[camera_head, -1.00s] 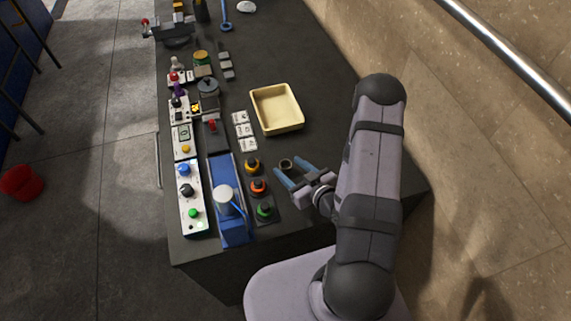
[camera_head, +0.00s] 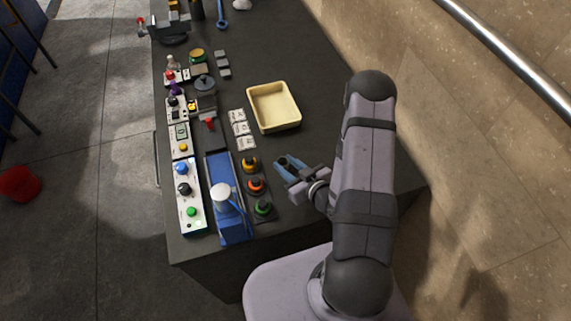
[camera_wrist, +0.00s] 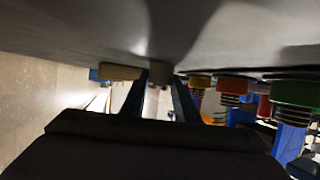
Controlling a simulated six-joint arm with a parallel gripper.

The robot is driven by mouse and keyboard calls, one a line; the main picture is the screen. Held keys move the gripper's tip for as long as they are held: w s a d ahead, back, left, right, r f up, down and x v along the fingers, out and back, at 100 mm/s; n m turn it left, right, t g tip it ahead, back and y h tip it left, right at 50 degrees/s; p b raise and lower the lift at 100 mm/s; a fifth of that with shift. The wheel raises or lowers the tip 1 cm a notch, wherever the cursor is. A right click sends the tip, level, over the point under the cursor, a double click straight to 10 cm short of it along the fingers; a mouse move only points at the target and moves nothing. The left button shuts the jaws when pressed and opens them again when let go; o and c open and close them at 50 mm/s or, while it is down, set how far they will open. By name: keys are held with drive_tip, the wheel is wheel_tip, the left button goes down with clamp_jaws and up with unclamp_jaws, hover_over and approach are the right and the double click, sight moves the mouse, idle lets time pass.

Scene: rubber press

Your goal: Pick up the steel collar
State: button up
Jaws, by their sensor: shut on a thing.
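The steel collar (camera_head: 283,160) is a small dark ring on the bench, to the left of my arm and below the cream tray in the head view. My gripper (camera_head: 284,163) has its blue fingers shut on it from the side. In the wrist view, where the bench shows at the top, the collar (camera_wrist: 160,72) is a grey stub between the ends of the two dark fingers (camera_wrist: 161,84). The fingers hide its sides, and it seems to touch or nearly touch the bench surface.
A cream tray (camera_head: 273,127) stands behind the gripper. Yellow (camera_head: 250,164), orange (camera_head: 256,185) and green (camera_head: 263,208) buttons stand to the left, near the fingers. White tags (camera_head: 241,129) lie left of the tray. A wall is at the right. The bench between tray and gripper is clear.

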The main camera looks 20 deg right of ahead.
drive_tip(key=shift+r, duration=0.1)
drive_tip(key=shift+r+b, duration=0.3)
drive_tip(key=shift+r, duration=0.85)
wheel_tip(320, 180, up, 7)
drive_tip(key=p, duration=0.2)
drive_tip(key=shift+r+p, duration=0.2)
drive_tip(key=shift+p, duration=0.2)
